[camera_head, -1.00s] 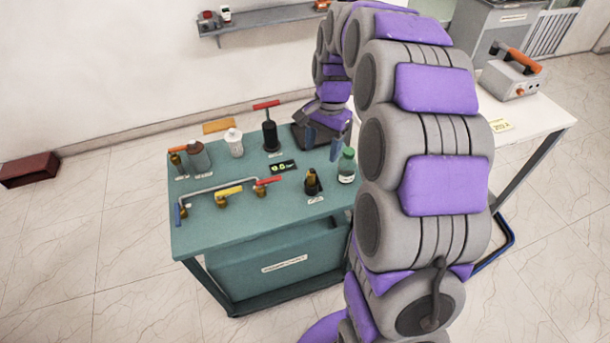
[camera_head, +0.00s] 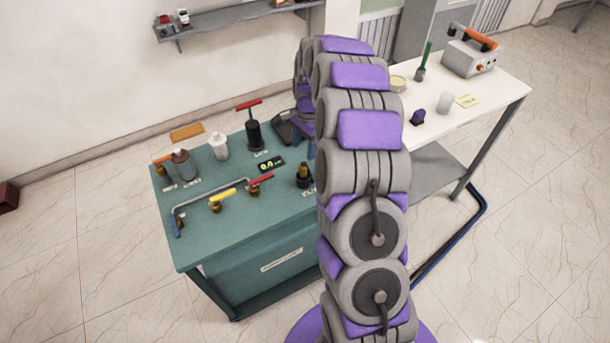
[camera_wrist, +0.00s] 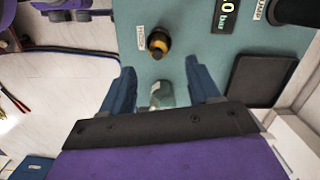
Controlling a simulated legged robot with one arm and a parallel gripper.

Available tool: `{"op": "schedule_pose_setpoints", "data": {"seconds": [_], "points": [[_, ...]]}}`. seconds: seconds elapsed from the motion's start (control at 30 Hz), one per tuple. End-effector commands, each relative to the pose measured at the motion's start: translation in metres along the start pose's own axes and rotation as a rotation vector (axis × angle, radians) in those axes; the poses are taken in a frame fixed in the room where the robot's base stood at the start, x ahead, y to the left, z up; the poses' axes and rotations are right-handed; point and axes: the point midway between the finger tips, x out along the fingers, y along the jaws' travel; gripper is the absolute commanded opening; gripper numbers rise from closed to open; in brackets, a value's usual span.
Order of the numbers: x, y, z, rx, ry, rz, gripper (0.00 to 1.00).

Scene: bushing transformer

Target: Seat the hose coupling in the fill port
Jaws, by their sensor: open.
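My gripper (camera_wrist: 159,68) is open, with its two blue fingers apart above the teal bench. Between and below the fingers is a pale green bottle (camera_wrist: 160,96); I see no contact. A black and brass fitting (camera_wrist: 158,42) stands upright beside a white label, just beyond the fingertips. It also shows in the head view (camera_head: 303,175), near the bench's right side. I cannot tell from its shape whether this is the hose coupling or the fill port. In the head view my arm hides the bottle and most of my gripper.
A white table (camera_head: 490,100) stands to the right.

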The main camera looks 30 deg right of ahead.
Motion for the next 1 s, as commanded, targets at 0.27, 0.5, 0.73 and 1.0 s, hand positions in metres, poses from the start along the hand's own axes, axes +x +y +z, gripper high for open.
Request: {"op": "schedule_pose_setpoints", "data": {"seconds": [0.27, 0.5, 0.73, 1.0], "points": [[0.039, 0.003, -0.013, 0.0, -0.013, -0.002, 0.61], [0.051, 0.004, -0.016, 0.0, -0.014, -0.004, 0.61], [0.084, 0.003, -0.004, -0.003, -0.004, 0.003, 0.61], [0.094, 0.004, -0.011, -0.001, -0.009, -0.004, 0.61]]}}
